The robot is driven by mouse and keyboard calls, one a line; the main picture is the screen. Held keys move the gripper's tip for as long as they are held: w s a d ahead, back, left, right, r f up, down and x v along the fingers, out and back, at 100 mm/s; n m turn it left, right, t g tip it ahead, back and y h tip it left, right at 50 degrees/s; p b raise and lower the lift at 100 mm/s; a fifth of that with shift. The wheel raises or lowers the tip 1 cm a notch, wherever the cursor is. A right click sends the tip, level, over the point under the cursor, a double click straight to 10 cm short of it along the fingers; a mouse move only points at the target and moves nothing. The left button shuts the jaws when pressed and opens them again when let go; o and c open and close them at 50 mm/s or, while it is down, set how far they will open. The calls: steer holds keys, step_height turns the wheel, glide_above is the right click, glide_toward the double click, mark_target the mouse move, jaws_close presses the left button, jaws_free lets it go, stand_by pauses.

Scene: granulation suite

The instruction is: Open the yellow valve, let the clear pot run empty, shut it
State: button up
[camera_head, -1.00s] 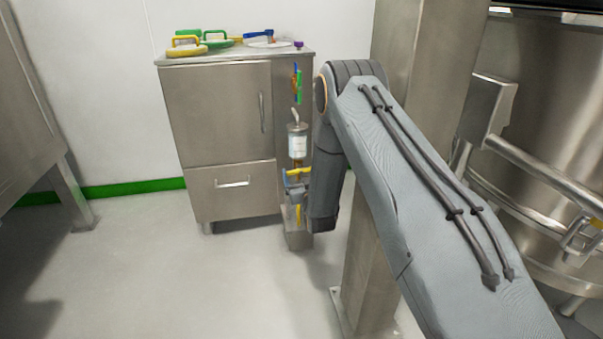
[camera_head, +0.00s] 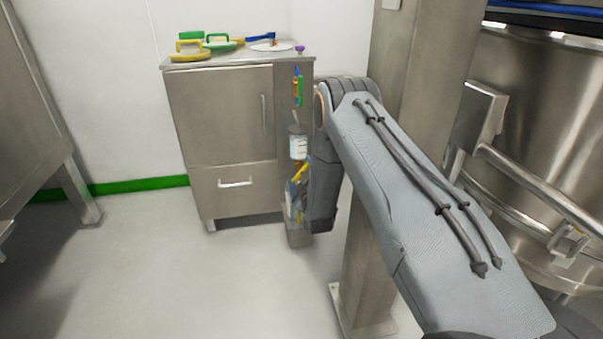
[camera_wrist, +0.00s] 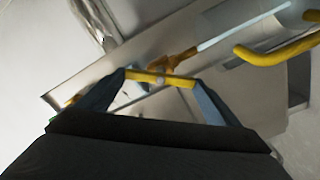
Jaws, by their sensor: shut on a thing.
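The clear pot (camera_head: 298,147), with a white label, is fixed on the right side of the steel cabinet. Its liquid level is too small to tell. The yellow valve handle (camera_head: 301,172) is below it, tilted steeply. My gripper (camera_head: 294,188) is at the handle, partly hidden by my forearm. In the wrist view, my gripper (camera_wrist: 160,82) is shut on the yellow handle bar (camera_wrist: 150,77), one finger at each end. An orange-brown valve body (camera_wrist: 178,60) adjoins the bar, and a pale strip runs from it to the upper right. I cannot tell whether that strip is liquid.
The steel cabinet (camera_head: 225,115) carries several coloured tools on top. A thick yellow bar (camera_wrist: 280,50) shows in the wrist view. The floor at left front is clear.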

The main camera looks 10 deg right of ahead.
mark_target(298, 145)
steer(key=shift+s+f+n, duration=0.1)
steer(key=shift+n, duration=0.7)
steer(key=o, duration=0.9)
steer(key=r+p, duration=0.1)
steer(key=r, duration=0.1)
steer(key=r+p, duration=0.1)
steer(key=r, duration=0.4)
steer(key=shift+a+r+p, duration=0.25)
steer(key=shift+r+p, duration=0.15)
steer(key=d+r, duration=0.2)
steer(key=shift+d+r+h+p, duration=0.3)
steer(key=shift+p, duration=0.05)
steer(key=shift+a+f, duration=0.1)
steer(key=shift+a, duration=1.1)
